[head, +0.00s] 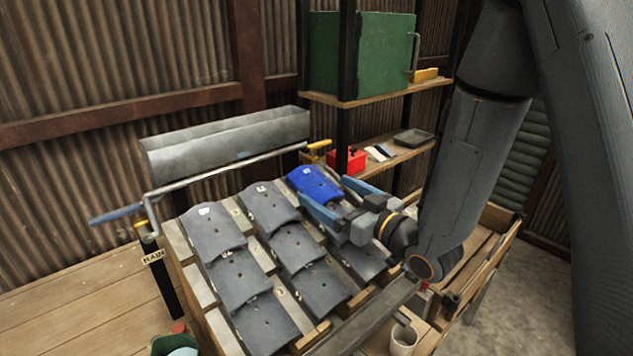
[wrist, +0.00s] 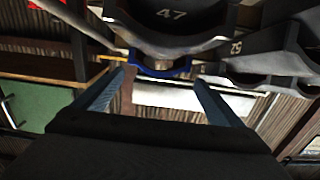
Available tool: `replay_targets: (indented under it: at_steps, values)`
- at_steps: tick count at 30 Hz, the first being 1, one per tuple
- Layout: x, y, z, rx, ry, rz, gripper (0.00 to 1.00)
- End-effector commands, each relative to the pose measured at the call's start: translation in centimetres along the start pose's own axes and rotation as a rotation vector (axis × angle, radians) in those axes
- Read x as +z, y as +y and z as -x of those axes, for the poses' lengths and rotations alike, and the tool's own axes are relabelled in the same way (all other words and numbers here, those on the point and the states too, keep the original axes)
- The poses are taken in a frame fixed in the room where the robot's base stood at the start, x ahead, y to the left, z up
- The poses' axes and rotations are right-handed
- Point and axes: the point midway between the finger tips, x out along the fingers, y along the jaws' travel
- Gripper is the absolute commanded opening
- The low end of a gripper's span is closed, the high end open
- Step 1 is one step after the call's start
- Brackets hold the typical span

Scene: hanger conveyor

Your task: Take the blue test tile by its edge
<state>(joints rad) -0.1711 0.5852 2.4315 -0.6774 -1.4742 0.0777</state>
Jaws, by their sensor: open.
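The blue test tile (head: 312,181) lies at the top of the right-hand column of tiles on the sloping rack in the head view. It is curved, with a small dark hole. My gripper (head: 324,189) is open, its two blue fingers apart and pointing at the tile's lower right part. I cannot tell whether they touch it. The gripper holds nothing.
Several grey tiles (head: 236,275) cover the rack around the blue one. A metal trough (head: 230,140) and a pipe with a blue handle (head: 115,215) run behind. A red box (head: 347,160) and green cabinet (head: 385,55) stand on shelves. A white mug (head: 403,341) stands in front.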

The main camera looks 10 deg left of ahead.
Motion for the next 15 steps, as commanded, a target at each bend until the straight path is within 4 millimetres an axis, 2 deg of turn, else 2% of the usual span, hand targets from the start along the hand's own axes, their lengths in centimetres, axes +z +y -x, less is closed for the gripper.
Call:
replay_targets:
  at_steps: [9,15]
  values:
    - [0.2,0.5,-3.8,-0.003,0.0,0.0,0.91]
    - [0.4,0.6,-5.1,0.0,-0.001,-0.001,0.91]
